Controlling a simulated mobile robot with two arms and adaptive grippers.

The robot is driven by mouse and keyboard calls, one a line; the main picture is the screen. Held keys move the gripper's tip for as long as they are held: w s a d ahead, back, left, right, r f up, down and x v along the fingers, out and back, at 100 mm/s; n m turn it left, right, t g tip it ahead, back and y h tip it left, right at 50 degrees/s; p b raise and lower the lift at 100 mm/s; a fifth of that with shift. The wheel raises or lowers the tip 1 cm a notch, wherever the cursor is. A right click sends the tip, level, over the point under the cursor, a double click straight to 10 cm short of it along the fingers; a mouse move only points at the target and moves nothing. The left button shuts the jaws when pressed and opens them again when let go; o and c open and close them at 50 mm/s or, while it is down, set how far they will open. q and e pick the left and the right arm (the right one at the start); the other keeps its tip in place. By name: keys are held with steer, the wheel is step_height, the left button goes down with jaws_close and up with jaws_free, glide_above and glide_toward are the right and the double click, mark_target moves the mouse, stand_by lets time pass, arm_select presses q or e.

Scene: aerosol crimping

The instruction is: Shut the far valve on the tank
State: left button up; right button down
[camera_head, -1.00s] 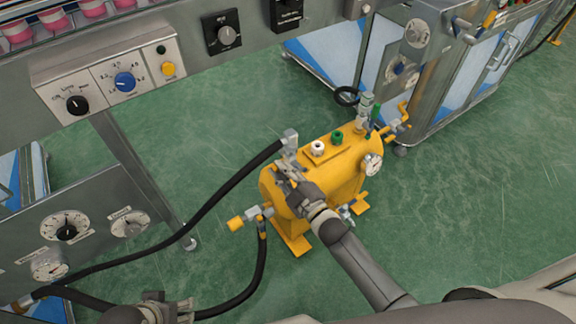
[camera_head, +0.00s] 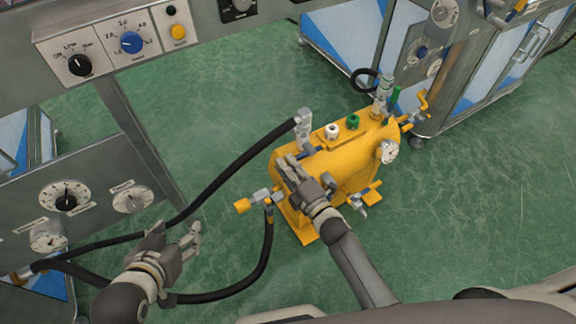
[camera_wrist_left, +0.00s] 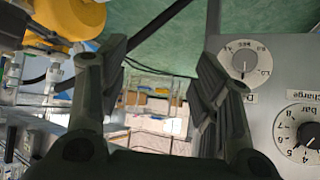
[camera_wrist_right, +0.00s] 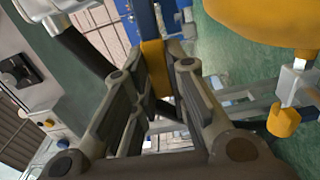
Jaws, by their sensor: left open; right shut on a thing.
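The yellow tank (camera_head: 350,160) stands on the green floor, with a white cap, a green cap and a gauge. At its near left end, an upright silver fitting (camera_head: 303,128) carries a black hose and a blue handle (camera_head: 307,153). At its far end are a silver upright fitting (camera_head: 382,92) and a yellow-ended tap (camera_head: 414,108). My right gripper (camera_head: 287,168) is at the near left end, shut on a thin part. In the right wrist view, a blue-and-yellow lever (camera_wrist_right: 153,55) shows between the fingertips. My left gripper (camera_head: 178,238) is open and empty, left of the tank.
Black hoses (camera_head: 225,180) curve from the tank to the grey panel at left, across the space near my left gripper. That panel carries dials (camera_head: 66,200). A control box (camera_head: 110,45) hangs above. Metal cabinets (camera_head: 480,70) stand behind the tank; the floor at right is clear.

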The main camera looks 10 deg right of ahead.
arm_select(q)
steer(key=shift+w+d+r+t+h+b, duration=0.15)
steer(key=shift+w+d+r+t, duration=0.15)
steer(key=shift+w+r+t, duration=0.35)
steer(key=shift+w+d+r+t+h+b, duration=0.15)
steer(key=shift+w+d+r+t, duration=0.15)
steer(key=shift+w+r+t, duration=0.35)
arm_select(e)
steer(key=shift+f+n, duration=0.45)
steer(key=shift+n, duration=0.05)
arm_select(q)
steer(key=shift+w+r, duration=0.1)
arm_select(e)
steer(key=shift+s, duration=0.1)
steer(key=c, duration=1.4)
jaws_free()
steer(key=v, duration=1.2)
steer(key=shift+r, duration=0.1)
